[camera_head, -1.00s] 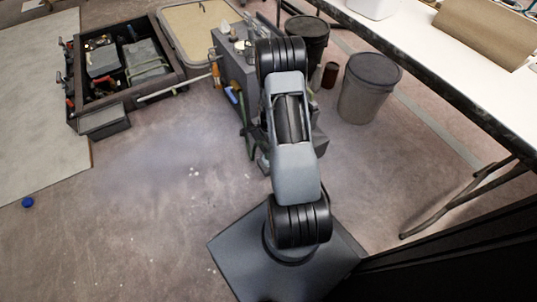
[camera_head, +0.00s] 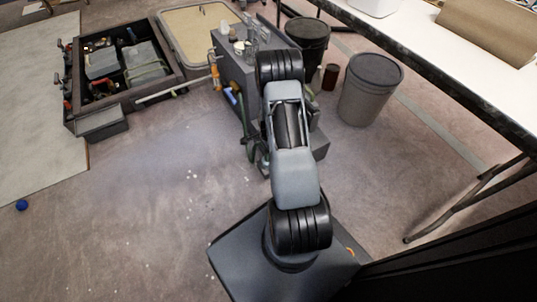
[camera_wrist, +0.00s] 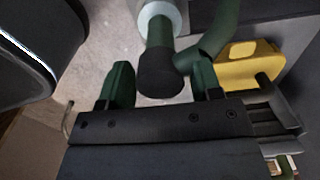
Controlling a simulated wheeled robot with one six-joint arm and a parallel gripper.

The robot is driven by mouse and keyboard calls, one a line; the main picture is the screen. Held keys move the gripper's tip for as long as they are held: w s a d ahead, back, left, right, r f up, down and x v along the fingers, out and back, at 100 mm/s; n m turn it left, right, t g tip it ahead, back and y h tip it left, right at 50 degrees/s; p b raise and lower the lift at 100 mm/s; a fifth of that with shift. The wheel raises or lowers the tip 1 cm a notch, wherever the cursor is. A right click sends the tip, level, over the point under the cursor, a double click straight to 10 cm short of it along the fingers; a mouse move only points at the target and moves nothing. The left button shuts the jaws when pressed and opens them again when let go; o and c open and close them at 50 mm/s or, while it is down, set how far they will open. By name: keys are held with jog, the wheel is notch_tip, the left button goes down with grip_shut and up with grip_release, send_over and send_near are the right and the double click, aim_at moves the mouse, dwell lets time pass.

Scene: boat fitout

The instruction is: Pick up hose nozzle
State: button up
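In the wrist view, a dark green piece with a pale grey collar and a black rounded end, which looks like the hose nozzle (camera_wrist: 158,70), points toward my gripper (camera_wrist: 162,86). A thicker green curved part (camera_wrist: 215,38) lies right beside it; I cannot tell whether they are joined. My gripper is open, with one green finger on each side of the black end. Contact with either finger is not clear. In the head view my arm covers the gripper, and only some green shape (camera_head: 250,148) shows beside the grey cart (camera_head: 229,62).
A yellow block (camera_wrist: 247,65) sits close to the right finger. A lidded grey bin (camera_head: 370,88) and a white-topped table (camera_head: 430,55) stand right of the cart. A dark toolbox (camera_head: 124,95) is at the left. The floor (camera_head: 150,190) left of my arm is clear.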

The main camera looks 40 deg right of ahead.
jog(key=c, duration=1.1)
jog(key=shift+o, duration=0.2)
jog(key=shift+r, duration=0.1)
